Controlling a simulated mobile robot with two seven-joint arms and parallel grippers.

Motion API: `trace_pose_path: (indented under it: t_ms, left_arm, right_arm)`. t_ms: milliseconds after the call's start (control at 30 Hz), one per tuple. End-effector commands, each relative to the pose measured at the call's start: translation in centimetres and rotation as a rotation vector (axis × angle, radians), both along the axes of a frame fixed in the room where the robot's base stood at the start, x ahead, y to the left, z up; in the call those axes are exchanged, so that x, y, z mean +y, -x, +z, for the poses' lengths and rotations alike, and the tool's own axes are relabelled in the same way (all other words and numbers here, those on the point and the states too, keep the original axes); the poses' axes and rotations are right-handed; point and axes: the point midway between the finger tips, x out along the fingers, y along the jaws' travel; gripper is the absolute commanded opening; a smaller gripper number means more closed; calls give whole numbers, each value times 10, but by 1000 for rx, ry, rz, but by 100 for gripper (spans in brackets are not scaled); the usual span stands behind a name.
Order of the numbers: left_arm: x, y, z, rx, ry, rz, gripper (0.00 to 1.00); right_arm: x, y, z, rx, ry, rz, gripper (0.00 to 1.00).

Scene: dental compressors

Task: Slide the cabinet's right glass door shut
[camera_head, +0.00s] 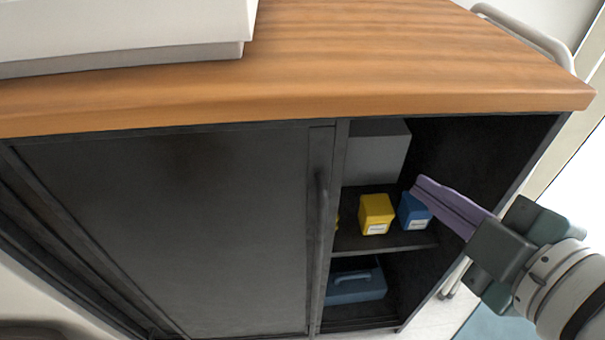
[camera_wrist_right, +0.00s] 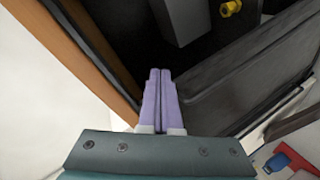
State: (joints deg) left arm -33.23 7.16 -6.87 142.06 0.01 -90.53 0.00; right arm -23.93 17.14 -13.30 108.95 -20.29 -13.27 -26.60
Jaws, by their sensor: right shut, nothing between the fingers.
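The cabinet (camera_head: 440,103) has a dark front under a wooden top. A dark door panel (camera_head: 190,220) covers the left and middle of its front, with an upright bar handle (camera_head: 321,205) near its right edge. I cannot tell whether this is the right door or another one overlaps it. The right part of the front stands open. My right gripper (camera_head: 418,187) is shut and empty, its purple fingers in front of the opening, right of the handle and apart from it. In the right wrist view the shut fingers (camera_wrist_right: 159,75) point towards the dark interior, with a dark panel (camera_wrist_right: 235,85) to the right. My left gripper is not in view.
Inside the opening are a yellow box (camera_head: 376,213), a blue box (camera_head: 412,212) near my fingertips, a grey box (camera_head: 375,152) and a blue-grey case (camera_head: 356,285) below. A white box (camera_head: 120,30) stands on the top. A pale rail (camera_head: 525,35) is behind the right end.

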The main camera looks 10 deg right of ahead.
Motion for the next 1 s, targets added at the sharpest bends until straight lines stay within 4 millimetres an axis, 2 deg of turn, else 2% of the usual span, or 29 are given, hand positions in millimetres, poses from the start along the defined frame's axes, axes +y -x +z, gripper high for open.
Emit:
trace_pose_path:
  t_ms: [33,100,200,300,400,533,667,767,1000]
  left_arm:
    - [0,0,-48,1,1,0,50]
    - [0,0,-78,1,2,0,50]
    - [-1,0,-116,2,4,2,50]
    - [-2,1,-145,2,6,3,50]
    - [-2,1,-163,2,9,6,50]
    - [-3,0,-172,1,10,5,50]
    - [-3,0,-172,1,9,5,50]
    - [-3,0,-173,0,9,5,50]
    - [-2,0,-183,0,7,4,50]
  right_arm:
    - [8,-2,-46,-69,56,83,0]
    - [22,-1,-73,-173,126,206,0]
    - [42,9,-109,-311,211,380,0]
    - [57,23,-137,-425,270,527,0]
    - [67,38,-156,-507,301,635,0]
    - [74,50,-165,-564,317,708,0]
    - [80,48,-163,-580,317,724,0]
    - [90,39,-162,-581,317,723,0]
    - [128,4,-163,-581,315,721,0]
